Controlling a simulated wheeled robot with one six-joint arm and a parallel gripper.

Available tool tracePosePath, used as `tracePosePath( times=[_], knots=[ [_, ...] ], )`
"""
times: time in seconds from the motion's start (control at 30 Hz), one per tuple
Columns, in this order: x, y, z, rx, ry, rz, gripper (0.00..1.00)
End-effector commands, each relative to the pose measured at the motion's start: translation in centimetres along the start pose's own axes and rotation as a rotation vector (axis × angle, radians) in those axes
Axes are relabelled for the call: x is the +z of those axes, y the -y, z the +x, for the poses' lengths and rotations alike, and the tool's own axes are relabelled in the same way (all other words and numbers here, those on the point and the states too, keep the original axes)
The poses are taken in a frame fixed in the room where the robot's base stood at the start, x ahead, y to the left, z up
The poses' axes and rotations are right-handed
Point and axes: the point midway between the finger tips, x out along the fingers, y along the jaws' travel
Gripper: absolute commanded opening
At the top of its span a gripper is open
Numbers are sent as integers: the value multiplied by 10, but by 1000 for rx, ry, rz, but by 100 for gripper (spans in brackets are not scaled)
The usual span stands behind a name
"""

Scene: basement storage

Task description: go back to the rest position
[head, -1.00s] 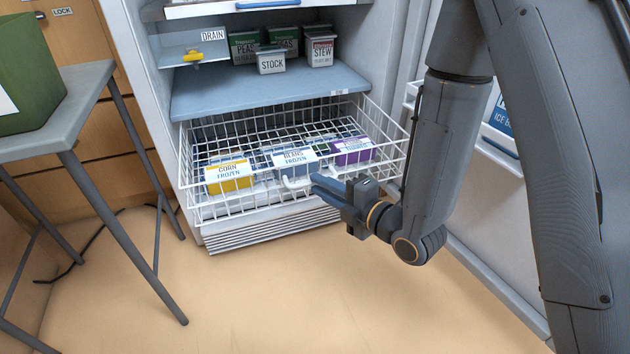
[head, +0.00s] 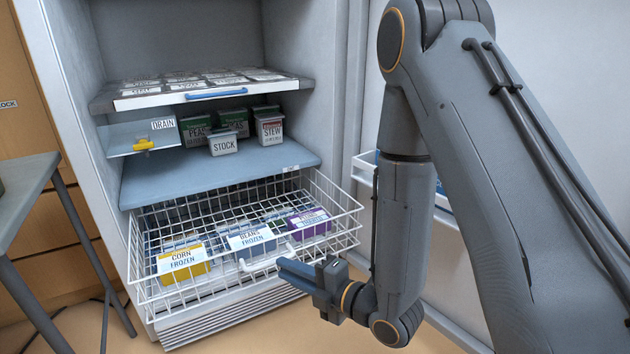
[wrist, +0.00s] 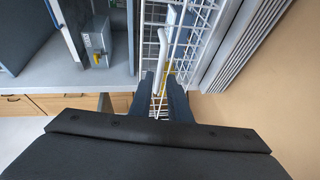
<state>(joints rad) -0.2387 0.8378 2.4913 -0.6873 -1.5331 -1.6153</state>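My gripper (head: 280,268) is low in front of the freezer, at the front of the pulled-out white wire basket (head: 150,297). In the wrist view its two dark fingers (wrist: 161,92) stand apart with a gap between them, so it is open. The basket's white handle (head: 262,261) is close by the fingertips; it also shows in the wrist view (wrist: 162,62), between and beyond the fingers. I cannot tell whether they touch. No object is held.
In the basket are a yellow corn box (head: 183,265), a blue beans box (head: 250,238) and a purple box (head: 308,222). Above is a shelf (head: 150,185) with several tubs. The open door (head: 480,220) is at right. A grey table (head: 20,195) stands left.

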Motion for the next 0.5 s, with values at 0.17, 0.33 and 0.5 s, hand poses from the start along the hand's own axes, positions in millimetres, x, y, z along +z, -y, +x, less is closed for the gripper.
tracePosePath(
  times=[0.17,0.33,0.5],
  knots=[
    [-1,1,30,2,-3,-3,17],
    [-1,1,50,1,-3,-2,17],
    [-1,0,60,2,-1,0,17]
  ],
)
